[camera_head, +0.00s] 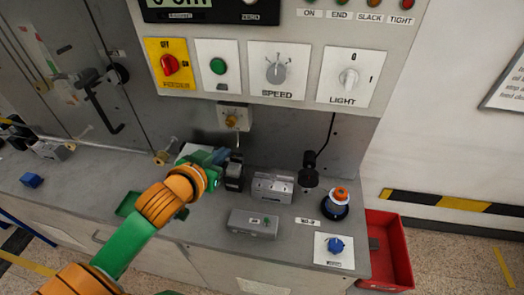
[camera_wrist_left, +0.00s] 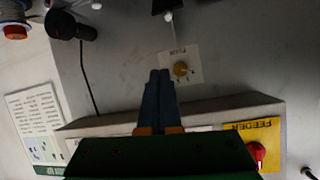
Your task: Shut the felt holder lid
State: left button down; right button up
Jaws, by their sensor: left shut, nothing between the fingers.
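My left gripper (camera_head: 218,156) is over the bench below the control panel, its blue fingers pressed together with nothing between them. The shut fingers also show in the left wrist view (camera_wrist_left: 158,100), pointing towards the small plate with a yellow knob (camera_wrist_left: 180,69). No part is clearly labelled as the felt holder. A silver metal block (camera_head: 271,187) right of the gripper could be it; its lid position cannot be told. A dark upright clamp-like part (camera_head: 234,173) stands between the gripper and that block, close to the fingers. My right gripper is not in view.
A grey box (camera_head: 252,223) sits in front of the metal block. A black cylinder (camera_head: 309,170) with a cable and an orange-topped spool (camera_head: 340,197) stand to the right. A blue knob (camera_head: 336,246) is at the front right. A red bin (camera_head: 393,255) stands beyond the bench.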

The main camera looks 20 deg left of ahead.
pick_arm(q)
send_over(228, 159)
jog(key=f, duration=0.2)
jog(key=shift+s+a+f+p, duration=0.2)
jog(key=shift+s+f+p, duration=0.1)
jog(key=shift+f, duration=0.1)
jog(key=x, duration=0.3)
jog(key=shift+w+d, duration=0.2)
jog(key=shift+w, duration=0.15)
jog(key=s+f, duration=0.1)
jog(key=s+f+p, duration=0.1)
jog(key=shift+s+d+f+y, duration=0.25)
jog(key=shift+d+y, duration=0.05)
jog(key=shift+s+a+f, duration=0.25)
jog(key=shift+s, duration=0.05)
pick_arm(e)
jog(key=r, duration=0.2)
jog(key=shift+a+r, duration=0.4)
pick_arm(q)
jog(key=shift+w+d, duration=0.1)
jog(key=shift+w, duration=0.05)
